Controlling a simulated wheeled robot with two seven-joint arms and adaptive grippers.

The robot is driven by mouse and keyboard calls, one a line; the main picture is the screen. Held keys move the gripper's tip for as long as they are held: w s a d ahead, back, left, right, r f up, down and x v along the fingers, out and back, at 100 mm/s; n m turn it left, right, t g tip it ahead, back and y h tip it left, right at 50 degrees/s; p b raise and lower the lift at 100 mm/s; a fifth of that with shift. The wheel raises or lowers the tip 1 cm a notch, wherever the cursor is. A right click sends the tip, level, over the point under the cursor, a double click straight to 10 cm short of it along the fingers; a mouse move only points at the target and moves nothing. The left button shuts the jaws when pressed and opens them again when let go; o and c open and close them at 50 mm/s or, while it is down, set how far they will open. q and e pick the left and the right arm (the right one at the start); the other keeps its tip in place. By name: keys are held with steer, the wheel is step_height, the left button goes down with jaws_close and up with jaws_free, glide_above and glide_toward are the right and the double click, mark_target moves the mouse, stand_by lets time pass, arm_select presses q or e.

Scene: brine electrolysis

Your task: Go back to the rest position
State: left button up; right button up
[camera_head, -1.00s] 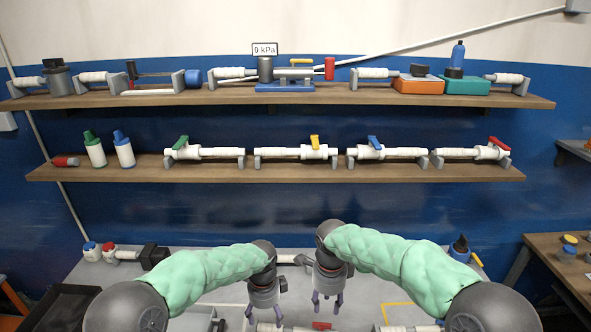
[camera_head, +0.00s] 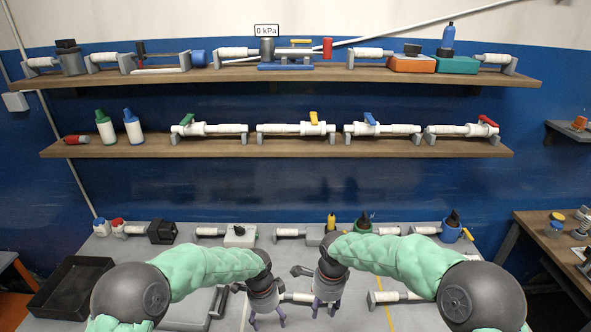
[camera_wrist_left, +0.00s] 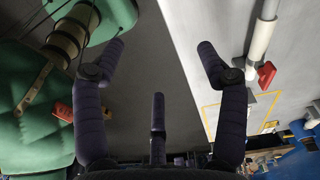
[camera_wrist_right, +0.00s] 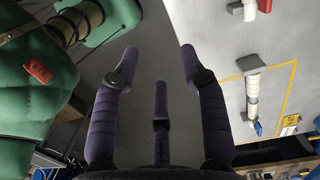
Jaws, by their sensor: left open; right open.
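My left gripper (camera_head: 266,318) is open and empty over the grey worktable (camera_head: 381,244), its fingers pointing down in the head view. My right gripper (camera_head: 326,306) is open and empty just to its right, also pointing down. In the left wrist view the left gripper's fingers (camera_wrist_left: 160,62) are spread with nothing between them.
A black tray (camera_head: 48,309) lies at the table's left. White pipe pieces (camera_head: 396,297) lie on the table near the grippers. A black block (camera_head: 162,232) and bottles stand along the back. Two wall shelves (camera_head: 290,148) hold valves and devices. A wooden side table (camera_head: 550,229) stands right.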

arm_select(q)
steer(key=s+a+f+n+h+b, duration=0.1)
steer(key=s+f+n+b, duration=0.3)
steer(key=s+f+n, duration=0.5)
steer(key=s+a+f+n+h+b, duration=0.1)
steer(key=s+f+n+b, duration=0.3)
steer(key=s+f+n, duration=0.6)
steer(key=s+f+h, duration=0.1)
steer(key=s+f, duration=0.3)
steer(key=f, duration=0.4)
steer(key=shift+f+t, duration=0.25)
steer(key=shift+t, duration=0.05)
arm_select(e)
steer(key=s+f+n+y, duration=0.1)
steer(key=s+f+n, duration=0.3)
steer(key=s+f, duration=0.3)
steer(key=s+d+f+n+y, duration=0.1)
steer(key=s+f+n, duration=0.4)
steer(key=f, duration=1)
steer(key=s+d+f+n+y, duration=0.1)
steer(key=s+f+n, duration=0.4)
steer(key=s+f, duration=0.5)
steer(key=shift+s+f+t, duration=0.3)
steer(key=shift+f, duration=0.55)
